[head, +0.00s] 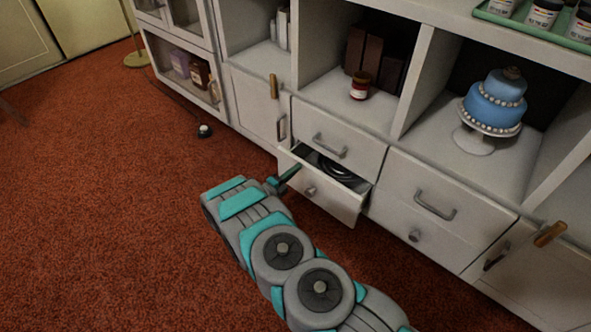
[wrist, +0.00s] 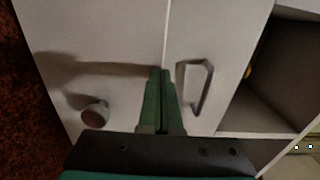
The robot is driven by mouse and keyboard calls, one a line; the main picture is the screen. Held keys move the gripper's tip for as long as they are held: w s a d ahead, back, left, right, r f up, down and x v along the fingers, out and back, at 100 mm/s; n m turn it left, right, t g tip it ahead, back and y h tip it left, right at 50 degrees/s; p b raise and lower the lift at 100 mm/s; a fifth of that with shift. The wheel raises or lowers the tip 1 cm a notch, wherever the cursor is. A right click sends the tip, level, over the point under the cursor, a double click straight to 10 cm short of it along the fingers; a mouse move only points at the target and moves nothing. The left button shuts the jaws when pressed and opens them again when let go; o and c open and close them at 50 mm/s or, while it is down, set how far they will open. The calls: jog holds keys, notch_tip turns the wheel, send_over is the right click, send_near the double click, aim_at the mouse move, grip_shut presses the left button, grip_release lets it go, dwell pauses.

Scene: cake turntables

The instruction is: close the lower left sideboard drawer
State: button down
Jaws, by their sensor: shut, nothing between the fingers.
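The lower left sideboard drawer (head: 319,197) stands open in the head view, pulled out below a shut drawer (head: 338,143) with a metal bar handle. Its white front has a round knob, and dark coiled shapes show inside it. My gripper (head: 293,172) is at the drawer's upper left front corner; I cannot tell if it touches. In the wrist view the green fingers (wrist: 160,78) are together and empty. They point at pale fronts, between a round knob (wrist: 95,110) on the left and a bar handle (wrist: 195,88) on the right.
A shut drawer (head: 433,207) is to the right. Above are open shelves with a blue cake (head: 494,102) on a white stand and a small red jar (head: 360,86). A small dark object (head: 204,131) lies on the red carpet (head: 90,190), which is otherwise clear at left.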

aim_at(304, 162)
jog(key=shift+w+d, duration=0.1)
jog(key=shift+w, duration=0.05)
jog(key=shift+p+x, duration=0.45)
jog(key=shift+x, duration=1.8)
